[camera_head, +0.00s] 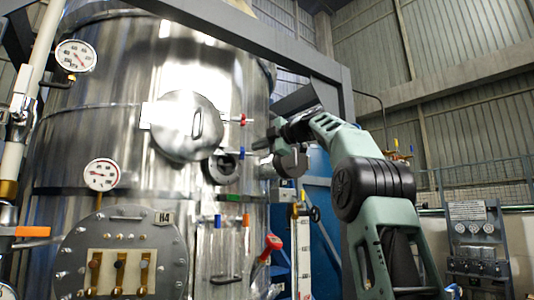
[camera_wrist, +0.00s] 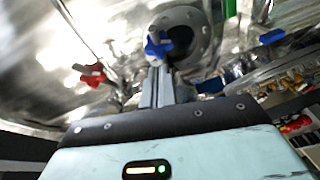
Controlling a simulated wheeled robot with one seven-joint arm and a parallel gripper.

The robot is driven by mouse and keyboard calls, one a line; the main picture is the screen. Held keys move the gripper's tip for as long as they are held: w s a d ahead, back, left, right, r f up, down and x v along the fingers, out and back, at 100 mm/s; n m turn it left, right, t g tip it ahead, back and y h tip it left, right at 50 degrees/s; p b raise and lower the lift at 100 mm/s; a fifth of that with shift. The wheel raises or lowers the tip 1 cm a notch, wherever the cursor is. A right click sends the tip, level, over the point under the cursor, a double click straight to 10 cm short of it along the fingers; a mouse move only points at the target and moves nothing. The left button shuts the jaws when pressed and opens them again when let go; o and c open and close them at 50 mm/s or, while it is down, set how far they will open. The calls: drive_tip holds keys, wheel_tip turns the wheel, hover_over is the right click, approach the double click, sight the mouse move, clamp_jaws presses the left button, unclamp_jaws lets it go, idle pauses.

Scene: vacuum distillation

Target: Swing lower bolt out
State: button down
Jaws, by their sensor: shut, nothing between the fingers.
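The hatch cover (camera_head: 187,126) is a round, shiny metal disc on the front of the tank. At its right edge are two bolts: a red-ended upper bolt (camera_head: 243,119) and a blue-ended lower bolt (camera_head: 242,153). In the wrist view, the blue bolt end (camera_wrist: 158,46) is just ahead of my fingertips, and the red one (camera_wrist: 90,74) is to the left. My gripper (camera_head: 262,143) is right of the blue bolt in the head view. Its fingers are shut and empty, pointing toward the bolt. I cannot tell whether they touch it.
A round open port (camera_head: 222,168) sits below the hatch cover. Gauges (camera_head: 76,56) and a bolted flange (camera_head: 120,250) are on the left. A grey frame beam (camera_head: 240,38) crosses above. A red-handled valve (camera_head: 271,246) and a blue panel (camera_head: 320,215) stand below my arm.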

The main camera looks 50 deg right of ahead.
drive_tip(key=s+d+r+b, duration=0.1)
drive_tip(key=s+d+b, duration=0.1)
drive_tip(key=s, duration=0.7)
drive_tip(key=shift+s+d+r+b, duration=0.15)
drive_tip(key=shift+s+r+b, duration=0.05)
drive_tip(key=shift+b, duration=0.1)
